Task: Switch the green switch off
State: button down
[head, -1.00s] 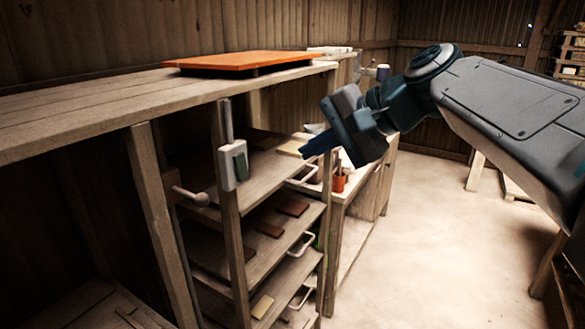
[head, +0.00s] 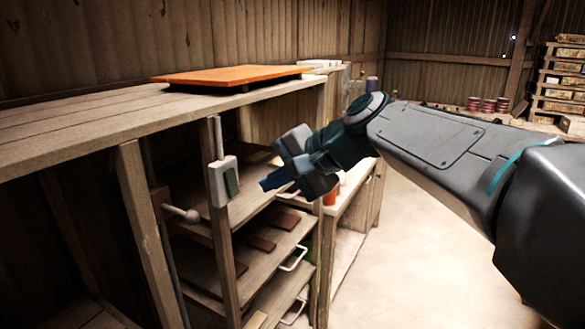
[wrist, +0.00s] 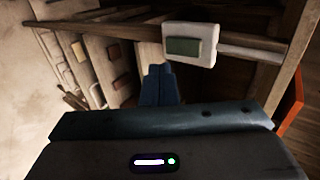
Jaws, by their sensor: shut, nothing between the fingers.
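The green switch (head: 232,182) is a green rocker in a white box (head: 216,187) fixed to a wooden post of the shelf rack. It also shows in the wrist view (wrist: 183,46), upper right of the fingertips. My gripper (head: 266,184) is shut and empty, its blue fingers pointing left toward the switch. In the head view a small gap shows between the fingertips and the switch. In the wrist view the closed fingers (wrist: 160,72) end just below and left of the white box. I cannot tell which way the rocker is tipped.
An orange board (head: 232,75) lies on the wooden bench top (head: 90,115) above. A lever with a round knob (head: 190,215) sticks out left of the switch post. Shelves with several tiles (head: 262,243) and white handles (head: 294,258) lie below. Open floor (head: 420,240) is at right.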

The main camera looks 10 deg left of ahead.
aim_at(234, 192)
jog(key=a, duration=0.2)
jog(key=w+a+f+p, duration=0.1)
jog(key=a, duration=0.1)
jog(key=w+a+f, duration=0.1)
jog(key=a, duration=0.1)
jog(key=shift+w+f+p, duration=0.2)
jog(key=shift+p, duration=0.1)
jog(key=shift+f, duration=0.1)
